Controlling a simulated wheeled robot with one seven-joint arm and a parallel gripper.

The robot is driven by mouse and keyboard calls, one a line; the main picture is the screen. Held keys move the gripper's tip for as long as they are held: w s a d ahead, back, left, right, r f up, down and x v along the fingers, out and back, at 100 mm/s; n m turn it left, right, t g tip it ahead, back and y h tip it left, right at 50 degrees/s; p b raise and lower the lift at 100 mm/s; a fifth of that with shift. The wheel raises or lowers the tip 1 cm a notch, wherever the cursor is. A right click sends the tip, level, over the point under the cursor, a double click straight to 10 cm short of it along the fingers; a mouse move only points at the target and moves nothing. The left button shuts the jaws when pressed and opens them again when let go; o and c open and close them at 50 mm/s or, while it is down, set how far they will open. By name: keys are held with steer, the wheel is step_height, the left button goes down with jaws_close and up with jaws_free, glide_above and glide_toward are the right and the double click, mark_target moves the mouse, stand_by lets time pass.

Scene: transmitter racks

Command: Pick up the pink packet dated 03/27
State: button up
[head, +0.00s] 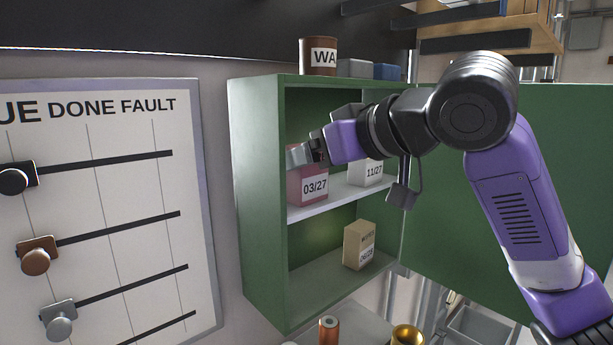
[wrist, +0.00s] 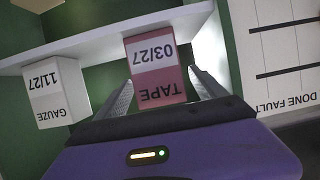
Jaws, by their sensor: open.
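The pink packet (head: 308,188) marked 03/27 stands on the upper shelf of the green cabinet, at its left side. In the wrist view the pink packet (wrist: 157,72) shows upside down, with the words TAPE and 03/27 on its face. My gripper (head: 303,155) is at the packet's upper part in the head view, hiding some of its top. In the wrist view my gripper (wrist: 158,88) is open, with one finger on each side of the packet. I cannot tell whether the fingers touch it.
A white GAUZE packet (head: 366,172) marked 11/27 stands right of the pink one; it also shows in the wrist view (wrist: 48,92). A tan box (head: 358,245) stands on the cabinet floor. The cabinet's left wall (head: 262,200) is close to my gripper. A brown can (head: 318,56) stands on top.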

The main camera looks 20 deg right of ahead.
steer(key=c, duration=1.5)
